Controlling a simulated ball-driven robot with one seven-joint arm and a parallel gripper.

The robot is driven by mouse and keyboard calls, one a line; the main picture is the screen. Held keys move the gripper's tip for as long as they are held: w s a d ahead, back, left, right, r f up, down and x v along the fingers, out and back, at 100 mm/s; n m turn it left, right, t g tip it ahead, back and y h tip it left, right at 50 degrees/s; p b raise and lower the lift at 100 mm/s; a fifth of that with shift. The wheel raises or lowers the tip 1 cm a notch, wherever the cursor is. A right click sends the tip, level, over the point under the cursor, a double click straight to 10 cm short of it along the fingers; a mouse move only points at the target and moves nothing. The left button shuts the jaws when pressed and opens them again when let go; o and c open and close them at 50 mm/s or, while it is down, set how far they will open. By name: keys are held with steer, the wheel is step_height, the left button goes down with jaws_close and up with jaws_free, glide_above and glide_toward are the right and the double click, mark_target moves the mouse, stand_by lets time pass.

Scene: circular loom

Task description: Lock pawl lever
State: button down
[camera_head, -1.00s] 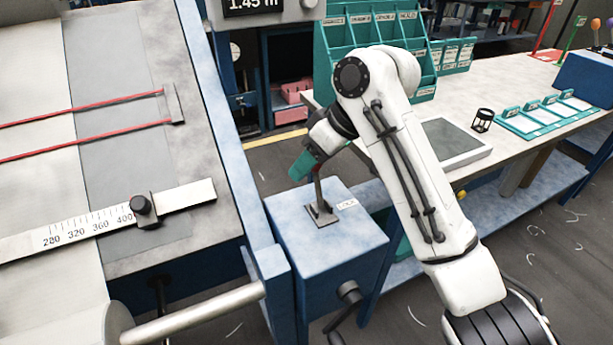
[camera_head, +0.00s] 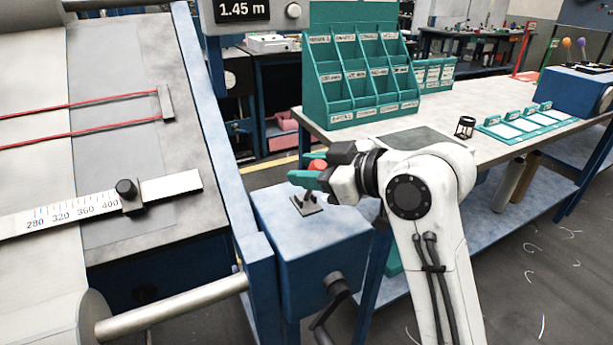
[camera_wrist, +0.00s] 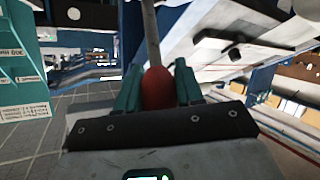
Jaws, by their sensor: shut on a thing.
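The pawl lever has a red knob (camera_head: 317,165) and a thin grey shaft that rises from a slotted plate (camera_head: 306,206) on top of a blue box (camera_head: 300,240). My gripper (camera_head: 305,170) reaches in from the right, with its teal fingers around the red knob. In the wrist view the red knob (camera_wrist: 158,88) sits between the two teal fingers, and the grey shaft (camera_wrist: 150,35) runs up away from it. The small label beside the plate, and most of the lever's shaft, are hidden in the head view by my gripper.
A blue frame post (camera_head: 225,130) and the slanted loom bed (camera_head: 120,170) with a sliding ruler (camera_head: 80,212) stand to the left. A crank (camera_head: 335,290) projects from the box's side. A workbench (camera_head: 480,140) with a teal label rack (camera_head: 360,80) is behind my arm.

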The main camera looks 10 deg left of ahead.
steer(key=shift+s+d+f+t+y+b, duration=0.2)
steer(key=shift+s+d+t+y+b, duration=0.1)
steer(key=shift+b, duration=0.2)
steer(key=c, duration=0.8)
jaws_free()
steer(key=v, duration=1)
steer(key=shift+s+d, duration=0.2)
steer(key=shift+d, duration=0.15)
